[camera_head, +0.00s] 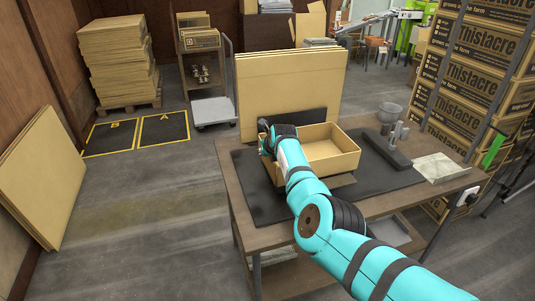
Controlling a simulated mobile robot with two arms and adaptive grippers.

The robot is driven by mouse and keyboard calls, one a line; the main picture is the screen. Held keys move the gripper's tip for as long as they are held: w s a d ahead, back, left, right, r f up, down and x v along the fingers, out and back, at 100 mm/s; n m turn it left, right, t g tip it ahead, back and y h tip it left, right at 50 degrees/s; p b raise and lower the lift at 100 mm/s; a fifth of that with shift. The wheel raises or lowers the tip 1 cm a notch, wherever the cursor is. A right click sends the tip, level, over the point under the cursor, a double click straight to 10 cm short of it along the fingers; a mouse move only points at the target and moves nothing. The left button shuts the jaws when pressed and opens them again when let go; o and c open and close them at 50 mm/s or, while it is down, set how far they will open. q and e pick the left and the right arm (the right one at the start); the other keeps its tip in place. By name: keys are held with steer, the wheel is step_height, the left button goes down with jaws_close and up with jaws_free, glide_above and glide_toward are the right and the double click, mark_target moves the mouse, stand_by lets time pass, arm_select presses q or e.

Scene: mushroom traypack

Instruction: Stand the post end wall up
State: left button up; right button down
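An open cardboard tray (338,165) lies on the dark mat on the workbench. Its far wall and the near wall at the right stand up. My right arm comes in from the lower right and crosses the near left part of the tray. My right gripper (265,143) is at the tray's left end, small and partly hidden by its own wrist; I cannot tell whether it is open or touches the cardboard. The tray's left end is largely covered by the arm. A grey post fixture (396,136) stands on the bench right of the tray. My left gripper is not in view.
Tall flat cardboard sheets (285,85) stand upright behind the tray. Stacked Thistacre cartons (470,62) stand beyond the right side.

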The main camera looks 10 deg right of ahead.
steer(key=c, duration=1.8)
jaws_free()
steer(key=shift+f, duration=0.15)
step_height(320, 180, up, 10)
steer(key=shift+f, duration=0.1)
